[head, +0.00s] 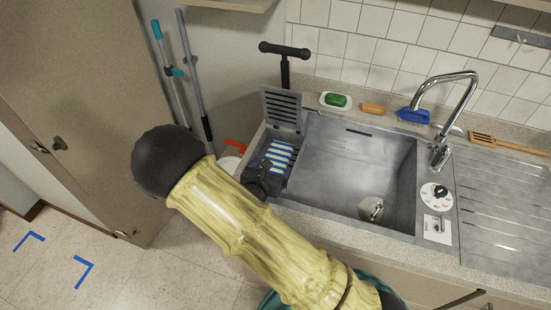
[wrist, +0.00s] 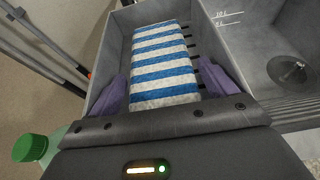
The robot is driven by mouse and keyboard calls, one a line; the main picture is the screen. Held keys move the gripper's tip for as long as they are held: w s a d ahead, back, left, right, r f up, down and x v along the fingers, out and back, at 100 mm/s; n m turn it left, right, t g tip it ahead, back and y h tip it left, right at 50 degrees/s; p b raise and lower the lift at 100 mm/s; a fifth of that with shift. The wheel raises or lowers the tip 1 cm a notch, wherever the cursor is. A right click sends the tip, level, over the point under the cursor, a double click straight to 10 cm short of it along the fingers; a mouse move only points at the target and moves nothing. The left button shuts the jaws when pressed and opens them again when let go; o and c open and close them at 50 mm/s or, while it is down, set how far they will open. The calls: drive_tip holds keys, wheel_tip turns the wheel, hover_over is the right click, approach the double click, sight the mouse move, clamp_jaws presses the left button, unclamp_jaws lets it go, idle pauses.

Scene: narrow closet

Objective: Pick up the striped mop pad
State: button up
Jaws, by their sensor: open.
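The striped mop pad (head: 281,153), blue and white, lies in the small left compartment (head: 300,174) of the grey sink. In the wrist view the pad (wrist: 163,62) rests over a slotted floor, its stripes running across the picture. My gripper (wrist: 168,88) is open, with one purple finger left of the pad's near end and one right of it. Nothing is gripped. I cannot tell whether the fingers touch the pad. In the head view my dark gripper (head: 266,177) is at the compartment's near side, and the pad's near end is partly hidden by it.
A slotted grey panel (head: 282,108) stands upright behind the compartment. The large basin (head: 352,165) to the right is empty. Green soap (head: 336,100), a blue brush (head: 413,116) and a tap (head: 447,85) line the back. A green-capped bottle (wrist: 30,148) is near my gripper's left.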

drive_tip(key=shift+c, duration=0.2)
drive_tip(key=c, duration=0.8)
drive_tip(key=shift+s+a+r+b, duration=0.1)
drive_tip(key=shift+s+r+b, duration=0.1)
drive_tip(key=shift+r+b, duration=0.1)
drive_tip(key=r, duration=0.4)
drive_tip(key=r+b, duration=0.1)
drive_tip(key=r, duration=0.1)
drive_tip(key=shift+s+a+r, duration=0.2)
drive_tip(key=shift+s, duration=0.15)
drive_tip(key=s+a, duration=0.2)
drive_tip(key=s, duration=0.4)
drive_tip(key=s+a+b, duration=0.1)
drive_tip(key=s+a, duration=0.1)
drive_tip(key=s, duration=0.4)
drive_tip(key=s+a+b, duration=0.1)
drive_tip(key=s+a, duration=0.1)
drive_tip(key=s, duration=0.3)
drive_tip(key=shift+s+a, duration=0.15)
drive_tip(key=shift+s, duration=0.25)
